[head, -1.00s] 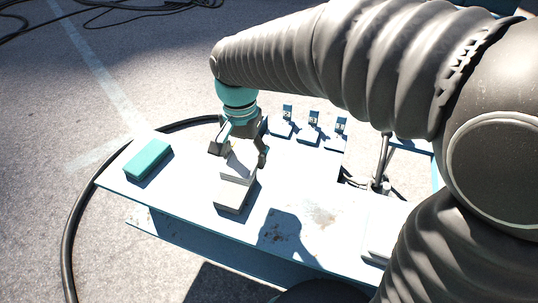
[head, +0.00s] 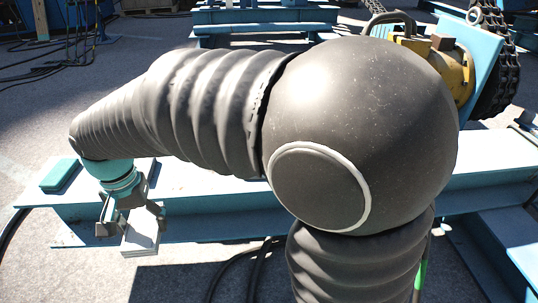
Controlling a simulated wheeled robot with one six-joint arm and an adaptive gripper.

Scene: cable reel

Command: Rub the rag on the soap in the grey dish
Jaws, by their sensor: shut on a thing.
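My gripper (head: 128,222) is in the lower left of the head view, pointing down. It is shut on a pale grey flat block (head: 141,240), which looks like the folded rag. The block appears in front of the blue bench's near edge, and I cannot tell whether it touches anything. A teal block (head: 61,175) lies on the left end of the bench, left of and behind my gripper. I cannot make out the soap or the grey dish; my arm covers much of the bench top.
The pale blue bench (head: 205,178) runs across the view. Yellow machinery (head: 455,68) and a heavy chain (head: 497,88) stand at the back right. Black cable (head: 240,268) lies on the ground in front. Open pavement (head: 60,110) lies at the left.

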